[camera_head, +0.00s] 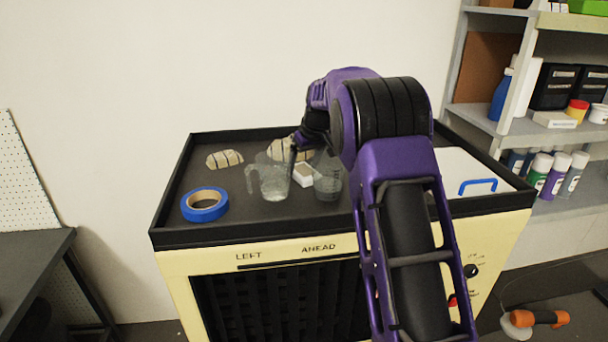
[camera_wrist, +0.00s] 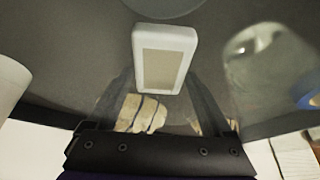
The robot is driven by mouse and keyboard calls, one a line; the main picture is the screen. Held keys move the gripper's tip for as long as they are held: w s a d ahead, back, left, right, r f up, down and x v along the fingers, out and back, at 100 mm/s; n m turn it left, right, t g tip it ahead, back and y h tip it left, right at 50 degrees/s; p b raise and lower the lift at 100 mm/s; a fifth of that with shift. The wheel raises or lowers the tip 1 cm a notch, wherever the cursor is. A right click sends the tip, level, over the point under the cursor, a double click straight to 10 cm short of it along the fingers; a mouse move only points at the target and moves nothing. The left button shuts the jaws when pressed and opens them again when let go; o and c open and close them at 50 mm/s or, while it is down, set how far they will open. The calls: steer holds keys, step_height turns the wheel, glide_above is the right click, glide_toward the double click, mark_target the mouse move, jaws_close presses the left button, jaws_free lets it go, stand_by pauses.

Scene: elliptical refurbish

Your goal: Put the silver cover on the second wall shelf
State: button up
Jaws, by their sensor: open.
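I cannot make out a plainly silver cover. A small white block with a beige face (camera_wrist: 164,62) lies between and just beyond my gripper's fingers in the wrist view; it also shows in the head view (camera_head: 303,175) on the black cart top, partly hidden. My gripper (camera_wrist: 163,88) is open, with nothing held between its fingers. In the head view my gripper (camera_head: 292,155) points down over the back middle of the cart, partly hidden by my arm. A grey shelf unit (camera_head: 474,119) stands at the right, with bins and bottles on its levels.
The cart's raised black rim (camera_head: 255,237) surrounds a blue tape roll (camera_head: 204,205), a clear jug (camera_head: 273,182), a clear beaker (camera_head: 327,185) and cream, dark-striped pieces (camera_head: 224,159). A white panel with a blue handle (camera_head: 465,168) lies at right. The shelves look crowded.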

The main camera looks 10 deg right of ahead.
steer(key=shift+f, duration=0.25)
stand_by(0.4)
jaws_close()
steer(key=shift+r, duration=0.1)
